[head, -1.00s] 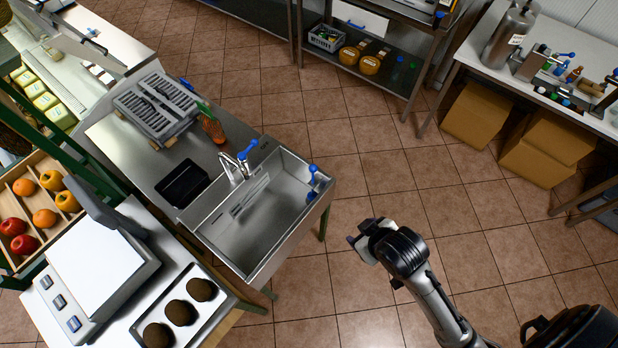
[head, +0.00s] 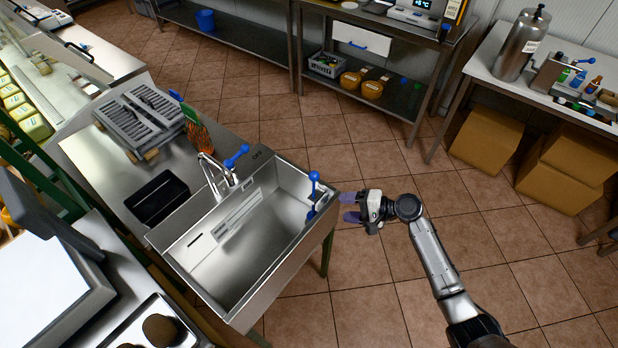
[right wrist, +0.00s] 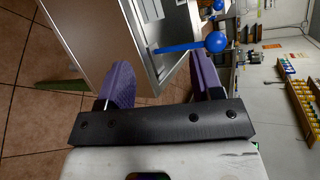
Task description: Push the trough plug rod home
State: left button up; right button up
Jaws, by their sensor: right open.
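The trough (head: 200,255) is a steel sink basin set in the counter, left of centre in the head view. The plug rod (head: 312,190) is a blue rod with a ball top, standing at the trough's right end wall. It also shows in the right wrist view (right wrist: 190,46), with its blue ball just beyond the fingers. My right gripper (head: 349,208) has purple fingers, is open and empty, and is just right of the trough's end, apart from the rod. The right wrist view shows its two fingers (right wrist: 162,85) apart. My left gripper is not in view.
A tap with a blue lever (head: 236,156) stands at the trough's back edge. A black tray (head: 158,197) and a grey rack (head: 143,118) are on the counter to the left. Cardboard boxes (head: 487,137) stand under the right table. The tiled floor is clear around my right arm.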

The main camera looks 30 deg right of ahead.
notch_tip(320, 180, up, 3)
jog(key=w+d+m+t, duration=0.3)
jog(key=m+t, duration=0.2)
jog(key=m, duration=1)
jog(key=b+x, duration=0.1)
jog(key=x, duration=1.2)
jog(key=shift+w+a, duration=0.15)
jog(key=shift+a, duration=0.25)
jog(key=shift+c, duration=0.2)
grip_shut()
